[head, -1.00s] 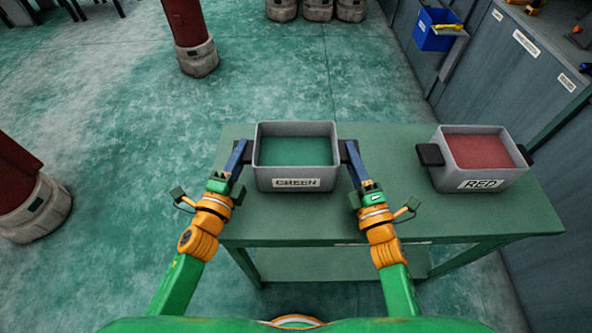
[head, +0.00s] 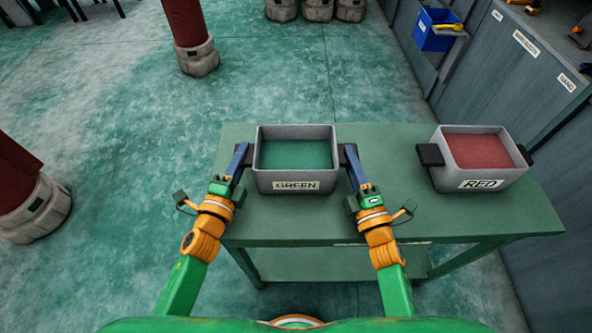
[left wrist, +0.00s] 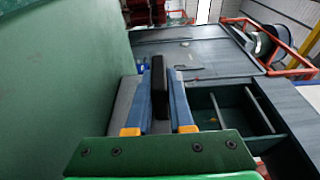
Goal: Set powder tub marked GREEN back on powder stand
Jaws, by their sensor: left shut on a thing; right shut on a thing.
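The grey tub marked GREEN (head: 296,185), filled with green powder (head: 296,154), is at the left part of the green powder stand (head: 385,215). It looks level and at or very near the stand top; a small gap beneath cannot be ruled out. My left gripper (head: 241,156) is shut on its left handle. The left wrist view shows this black handle (left wrist: 159,88) between the blue fingers. My right gripper (head: 351,158) is shut on the right handle.
A grey tub marked RED (head: 482,184) with red powder stands on the right part of the stand. Bare stand top lies between the tubs. Grey cabinets (head: 500,75) with a blue bin (head: 437,30) run along the right.

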